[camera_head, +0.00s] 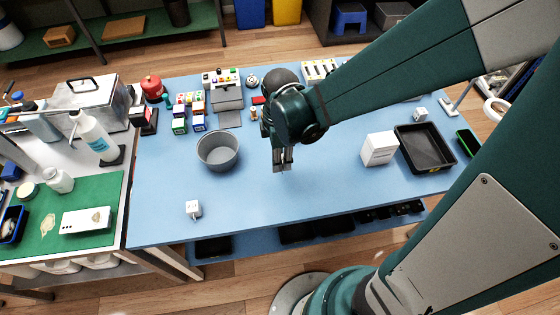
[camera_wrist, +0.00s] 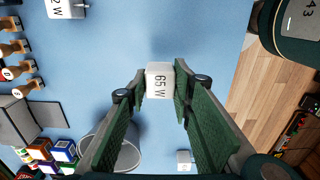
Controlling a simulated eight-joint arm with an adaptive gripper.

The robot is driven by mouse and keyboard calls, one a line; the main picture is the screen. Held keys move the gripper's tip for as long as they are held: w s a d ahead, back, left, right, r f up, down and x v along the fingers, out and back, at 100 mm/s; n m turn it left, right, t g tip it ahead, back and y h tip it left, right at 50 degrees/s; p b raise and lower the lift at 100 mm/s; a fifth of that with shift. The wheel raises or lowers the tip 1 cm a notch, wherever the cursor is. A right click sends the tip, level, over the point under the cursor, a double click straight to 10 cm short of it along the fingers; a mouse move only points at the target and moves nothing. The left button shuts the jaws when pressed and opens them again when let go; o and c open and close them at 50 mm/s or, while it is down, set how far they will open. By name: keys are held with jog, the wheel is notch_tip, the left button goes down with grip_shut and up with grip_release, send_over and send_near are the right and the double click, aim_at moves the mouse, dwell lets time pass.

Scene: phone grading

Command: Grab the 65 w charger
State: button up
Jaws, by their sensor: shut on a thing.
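My gripper (camera_head: 282,167) is above the middle of the blue table, pointing down. In the wrist view its green-padded fingers (camera_wrist: 160,88) are shut on a small white charger (camera_wrist: 159,82) marked "65 W", held between the fingertips. In the head view the fingers mostly hide this charger; its height above the table is hard to tell. Another small white charger (camera_head: 193,208) stands at the table's front left; it also shows in the wrist view (camera_wrist: 184,156), its marking unreadable. A white block (camera_wrist: 66,8) with a partly cut-off "2 W" marking is at the wrist view's top left.
A grey bucket (camera_head: 218,151) stands left of my gripper. A white box (camera_head: 379,149) and a black tray (camera_head: 425,149) are to the right. Coloured cubes (camera_head: 189,117) and stamps (camera_wrist: 12,72) lie farther back. The table's front middle (camera_head: 300,215) is clear.

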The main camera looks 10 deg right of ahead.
jog(key=shift+r, duration=1.5)
